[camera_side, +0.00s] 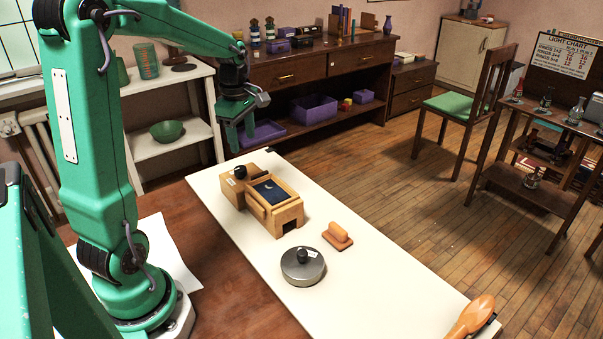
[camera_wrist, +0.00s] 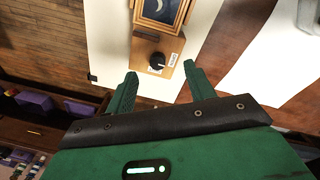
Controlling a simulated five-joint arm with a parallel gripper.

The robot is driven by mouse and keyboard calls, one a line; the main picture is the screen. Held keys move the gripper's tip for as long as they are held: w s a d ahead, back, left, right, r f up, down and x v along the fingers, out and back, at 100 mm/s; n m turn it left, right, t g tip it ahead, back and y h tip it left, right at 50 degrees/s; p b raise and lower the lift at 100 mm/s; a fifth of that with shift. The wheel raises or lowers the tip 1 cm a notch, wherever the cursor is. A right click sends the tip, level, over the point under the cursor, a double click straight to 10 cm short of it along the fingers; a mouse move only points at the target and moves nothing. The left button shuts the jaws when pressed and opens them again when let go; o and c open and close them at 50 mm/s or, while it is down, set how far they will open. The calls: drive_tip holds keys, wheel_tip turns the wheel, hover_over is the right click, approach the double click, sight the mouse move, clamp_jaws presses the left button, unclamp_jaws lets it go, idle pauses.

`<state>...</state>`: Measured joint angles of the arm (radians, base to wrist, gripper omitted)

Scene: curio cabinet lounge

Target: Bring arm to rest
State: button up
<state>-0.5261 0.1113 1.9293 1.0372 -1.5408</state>
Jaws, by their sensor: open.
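My gripper (camera_side: 240,136) hangs from my green arm above the far end of the white board (camera_side: 369,291), fingers pointing down. In the wrist view my gripper (camera_wrist: 160,85) has its two green fingers spread apart with nothing between them. Beyond the fingertips is a wooden box (camera_side: 278,211) with a dark panel bearing a pale crescent; it also shows in the wrist view (camera_wrist: 161,34). A black knob (camera_side: 240,172) sits on the box's far part and appears in the wrist view (camera_wrist: 157,63). My gripper is apart from the box.
On the white board are a round grey lidded weight (camera_side: 302,268) and an orange-handled block (camera_side: 338,236). An orange spoon-shaped thing (camera_side: 470,319) lies at the near right end. A white shelf (camera_side: 170,85) and brown cabinet (camera_side: 290,75) stand behind. The board's near middle is clear.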

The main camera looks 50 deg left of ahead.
drive_tip(key=s+d+r+m+t, duration=0.2)
drive_tip(key=s+d+m, duration=0.4)
drive_tip(key=d+m, duration=0.4)
drive_tip(key=s+d+r+m+t, duration=0.3)
drive_tip(key=s+d+m, duration=0.2)
drive_tip(key=d+m, duration=0.5)
drive_tip(key=shift+s+r+m, duration=0.15)
drive_tip(key=shift+s+m, duration=0.25)
drive_tip(key=shift+m, duration=1.4)
